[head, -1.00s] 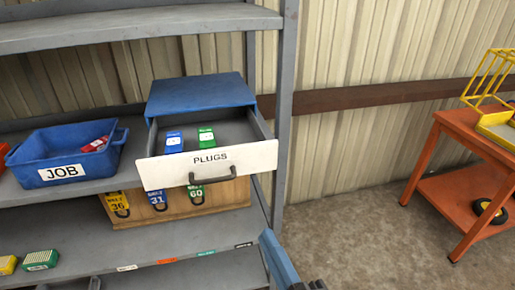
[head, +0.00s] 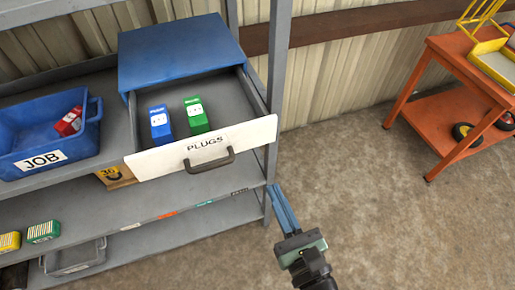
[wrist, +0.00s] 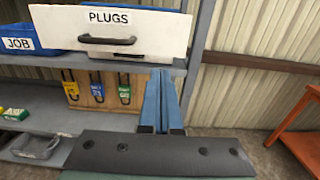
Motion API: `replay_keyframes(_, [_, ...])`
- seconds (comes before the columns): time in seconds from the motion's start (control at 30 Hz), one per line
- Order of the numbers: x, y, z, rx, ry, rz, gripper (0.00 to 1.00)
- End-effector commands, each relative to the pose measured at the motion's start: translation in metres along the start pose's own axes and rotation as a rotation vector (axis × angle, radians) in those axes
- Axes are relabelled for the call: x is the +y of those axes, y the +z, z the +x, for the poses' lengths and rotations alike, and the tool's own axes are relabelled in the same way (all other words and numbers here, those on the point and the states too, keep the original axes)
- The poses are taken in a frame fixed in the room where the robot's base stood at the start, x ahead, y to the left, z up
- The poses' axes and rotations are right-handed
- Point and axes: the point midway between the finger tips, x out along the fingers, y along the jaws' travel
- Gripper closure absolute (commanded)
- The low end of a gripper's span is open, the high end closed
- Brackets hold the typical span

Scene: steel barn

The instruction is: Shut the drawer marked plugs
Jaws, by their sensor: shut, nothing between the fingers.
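The drawer marked PLUGS (head: 218,145) has a white front and a dark handle (head: 209,161). It stands pulled out of its blue cabinet (head: 180,50) on the shelf. A blue box (head: 161,124) and a green box (head: 196,115) stand inside it. My gripper (head: 278,188) is shut and empty, in front of the shelf, below and to the right of the drawer front, not touching it. In the wrist view the drawer front (wrist: 150,30) is at the top, above and left of the fingertips (wrist: 162,72), with its handle (wrist: 107,40) facing me.
A blue JOB bin (head: 45,135) holding a red box (head: 68,122) stands left of the drawer. The shelf's grey upright (head: 276,80) is close to the drawer's right side. An orange cart (head: 450,150) stands at the far right. The floor between is clear.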

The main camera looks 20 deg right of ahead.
Motion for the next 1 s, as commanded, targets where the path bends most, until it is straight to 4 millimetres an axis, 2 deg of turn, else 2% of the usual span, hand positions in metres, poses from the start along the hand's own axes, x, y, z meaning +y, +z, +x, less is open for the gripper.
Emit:
replay_keyframes(0.03, [0.001, 0.005, 0.013, -0.003, 0.005, -0.001, 1.0])
replay_keyframes(0.2, [0.0, 0.004, 0.048, -0.002, 0.003, -0.001, 1.0])
replay_keyframes(0.43, [0.0, 0.003, 0.084, -0.001, 0.002, -0.002, 1.0])
replay_keyframes(0.63, [0.001, 0.001, 0.097, 0.0, 0.001, -0.002, 1.0])
replay_keyframes(1.0, [0.001, 0.001, 0.098, 0.0, 0.001, -0.002, 1.0])
